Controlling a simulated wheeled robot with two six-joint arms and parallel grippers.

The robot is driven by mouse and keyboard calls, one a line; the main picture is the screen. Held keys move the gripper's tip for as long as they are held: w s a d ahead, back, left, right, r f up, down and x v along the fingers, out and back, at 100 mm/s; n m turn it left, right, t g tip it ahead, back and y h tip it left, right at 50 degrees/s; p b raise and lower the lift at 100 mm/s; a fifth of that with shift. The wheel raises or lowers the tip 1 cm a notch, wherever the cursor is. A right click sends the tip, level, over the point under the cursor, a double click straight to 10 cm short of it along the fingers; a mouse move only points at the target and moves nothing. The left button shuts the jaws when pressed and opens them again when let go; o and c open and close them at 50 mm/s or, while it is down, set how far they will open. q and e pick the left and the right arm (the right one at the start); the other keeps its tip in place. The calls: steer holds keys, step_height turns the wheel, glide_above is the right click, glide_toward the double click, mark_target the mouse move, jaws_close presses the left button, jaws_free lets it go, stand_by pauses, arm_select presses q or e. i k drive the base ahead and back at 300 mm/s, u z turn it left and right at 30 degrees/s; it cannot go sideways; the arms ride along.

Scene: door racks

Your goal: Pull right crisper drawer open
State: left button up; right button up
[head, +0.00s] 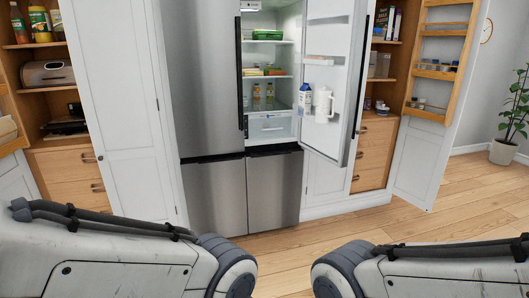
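A stainless steel fridge (213,75) stands ahead. Its upper right door (327,72) is swung open to the right, with a white jug and a carton on its inner shelf. The right crisper drawer (266,125) is a clear, pale front low in the open compartment, under the glass shelf; it looks shut. The upper left door is shut. My two arms come in from the lower left and lower right corners, far short of the fridge. Both grippers are outside the picture.
Tall wooden pantry shelves stand on both sides, with open white doors (114,90). The right pantry door (432,120) stands out over the floor. The wooden floor (290,250) before the fridge is clear. A potted plant (507,135) stands far right.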

mark_target(256, 128)
steer(key=u, duration=0.65)
steer(key=i, duration=1.9)
steer(key=z, duration=0.15)
steer(key=i, duration=1.8)
steer(key=z, duration=0.95)
steer(key=i, duration=0.35)
steer(key=z, duration=0.1)
